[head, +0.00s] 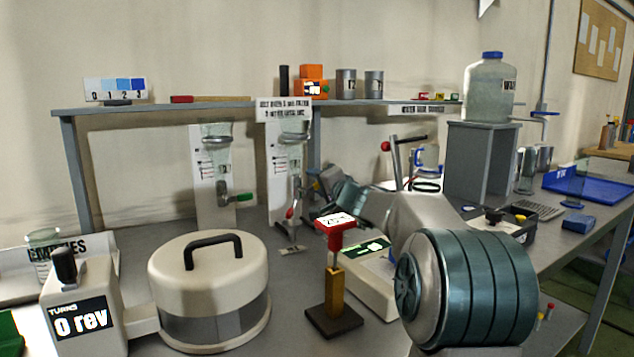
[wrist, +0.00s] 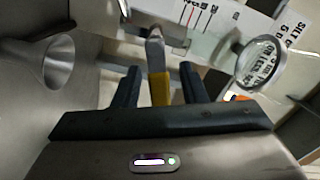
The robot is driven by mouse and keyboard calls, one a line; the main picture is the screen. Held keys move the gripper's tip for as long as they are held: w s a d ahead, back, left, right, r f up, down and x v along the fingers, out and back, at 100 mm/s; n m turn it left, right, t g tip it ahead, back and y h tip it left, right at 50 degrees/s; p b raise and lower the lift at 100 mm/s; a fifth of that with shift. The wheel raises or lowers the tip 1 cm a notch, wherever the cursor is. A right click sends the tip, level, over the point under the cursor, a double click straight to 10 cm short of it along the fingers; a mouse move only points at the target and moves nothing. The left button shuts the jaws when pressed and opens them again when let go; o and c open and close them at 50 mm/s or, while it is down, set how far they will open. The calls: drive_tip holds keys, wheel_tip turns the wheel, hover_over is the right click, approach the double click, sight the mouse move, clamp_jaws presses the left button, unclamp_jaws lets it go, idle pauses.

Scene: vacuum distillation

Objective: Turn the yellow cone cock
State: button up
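The yellow cone cock handle (wrist: 160,88) shows in the wrist view, with a silver metal end (wrist: 155,45) beyond it. My gripper (wrist: 158,82) is open, with one dark finger on each side of the yellow handle and a visible gap on both sides. In the head view, a small yellow bit (head: 316,186) shows beside the right-hand cone stand (head: 283,175), by the end of my arm. My gripper's fingers are mostly hidden there. That stand holds a clear cone (head: 293,140) and has a red handle (head: 290,213) below. The left-hand cone stand (head: 212,180) has a green handle (head: 240,198).
A white lidded drum (head: 210,285) with a crank box (head: 85,310) stands front left. A red-topped post (head: 335,262) stands mid-front. A shelf (head: 200,106) runs above the cone stands. A large bottle (head: 490,90) sits on a grey stand at the right.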

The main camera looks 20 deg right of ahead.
drive_tip(key=shift+w, duration=0.3)
clamp_jaws()
drive_tip(key=shift+f, duration=0.1)
drive_tip(key=shift+f+m+b, duration=0.45)
drive_tip(key=shift+m+b, duration=0.55)
drive_tip(key=shift+m, duration=0.1)
drive_tip(key=shift+d+f+m+b, duration=0.1)
drive_tip(key=shift+f+m+b, duration=0.15)
drive_tip(key=shift+m, duration=0.4)
drive_tip(key=shift+f+m+b, duration=0.1)
drive_tip(key=shift+m+b, duration=0.2)
drive_tip(key=shift+m, duration=0.35)
